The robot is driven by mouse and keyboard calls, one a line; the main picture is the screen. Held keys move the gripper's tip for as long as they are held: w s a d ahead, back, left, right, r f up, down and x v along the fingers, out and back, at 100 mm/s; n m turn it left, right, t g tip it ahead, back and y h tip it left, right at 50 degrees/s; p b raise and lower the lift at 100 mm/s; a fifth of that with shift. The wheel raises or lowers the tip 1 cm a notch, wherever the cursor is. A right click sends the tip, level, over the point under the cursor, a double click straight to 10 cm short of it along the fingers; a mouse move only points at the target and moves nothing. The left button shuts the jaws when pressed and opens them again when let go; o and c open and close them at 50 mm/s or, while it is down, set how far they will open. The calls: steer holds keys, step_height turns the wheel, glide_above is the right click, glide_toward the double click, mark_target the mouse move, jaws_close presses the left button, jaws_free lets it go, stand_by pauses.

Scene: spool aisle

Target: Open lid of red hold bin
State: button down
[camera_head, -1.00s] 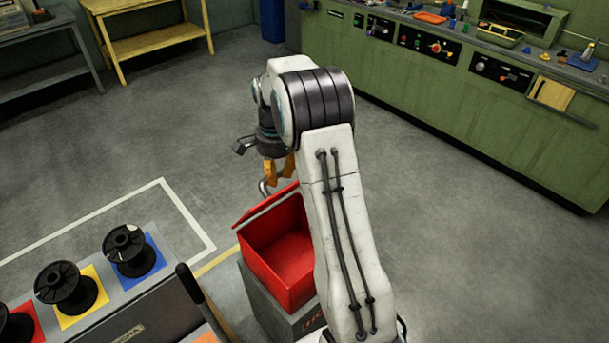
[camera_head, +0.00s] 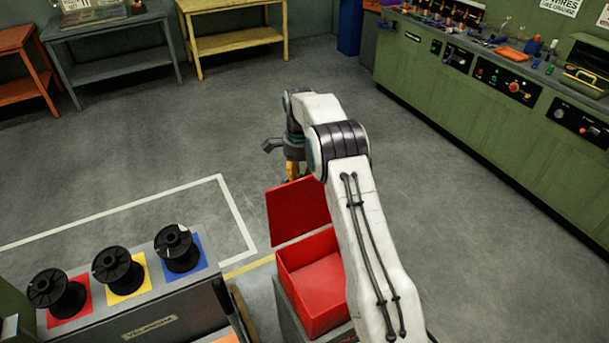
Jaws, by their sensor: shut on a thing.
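The red hold bin (camera_head: 314,312) stands on a grey base, partly hidden on its right by my arm. Its red lid (camera_head: 298,212) stands raised at the far side of the bin, tilted back, and the bin's inside is visible and looks empty where it shows. My gripper (camera_head: 291,172), with orange fingers, is just behind the top edge of the lid. It is shut at the lid's far side, most likely on the lid's handle; the contact itself is hidden behind the lid.
A grey bench to the left holds black spools on red (camera_head: 57,295), yellow (camera_head: 122,272) and blue (camera_head: 179,250) squares. A green counter (camera_head: 480,110) with tools runs along the right. Tables stand at the back left. The floor between is clear.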

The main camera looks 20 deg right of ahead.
steer(key=shift+w+a+f+p, duration=0.1)
steer(key=shift+w+f+p, duration=0.25)
steer(key=shift+w, duration=0.2)
steer(key=shift+w+a+f+p, duration=0.1)
steer(key=shift+w+f+p, duration=0.15)
steer(key=shift+w, duration=0.25)
steer(key=shift+w+f, duration=0.1)
steer(key=c, duration=1.4)
jaws_free()
steer(key=shift+o, duration=1.4)
steer(key=shift+w+d, duration=0.1)
steer(key=shift+w, duration=0.05)
steer(key=shift+o, duration=1.1)
steer(key=shift+r, duration=0.2)
steer(key=shift+w, duration=0.1)
steer(key=shift+s+r, duration=0.1)
steer(key=shift+s, duration=0.1)
